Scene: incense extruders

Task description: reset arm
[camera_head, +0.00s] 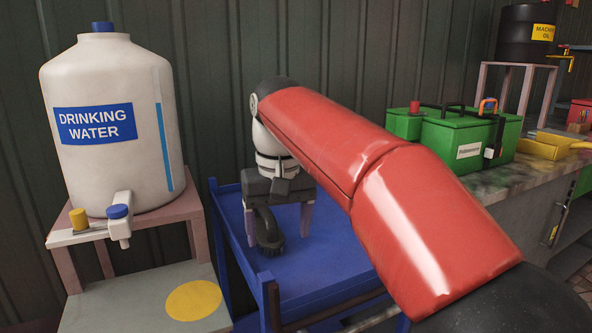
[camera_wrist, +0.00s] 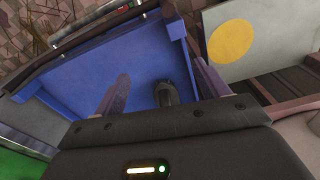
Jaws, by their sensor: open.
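My gripper (camera_head: 280,222) points down over the blue cart (camera_head: 330,268) in the middle of the head view, with my red arm reaching across from the lower right. In the wrist view my gripper (camera_wrist: 160,74) shows its two purplish fingers spread apart. A black, rounded object with a ribbed lower end (camera_head: 268,231) shows under the gripper. In the wrist view this black object (camera_wrist: 165,94) appears between the fingers, closer to the right one. I see no finger touching it. I cannot tell whether it rests on the cart.
A drinking water jug (camera_head: 105,120) stands on a stand at left, above a grey surface with a yellow disc (camera_head: 194,300). At right, a counter (camera_head: 500,180) holds green boxes (camera_head: 455,140) and a yellow tray (camera_head: 545,147). A black oil drum (camera_head: 520,35) stands behind. The blue cart top looks mostly clear.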

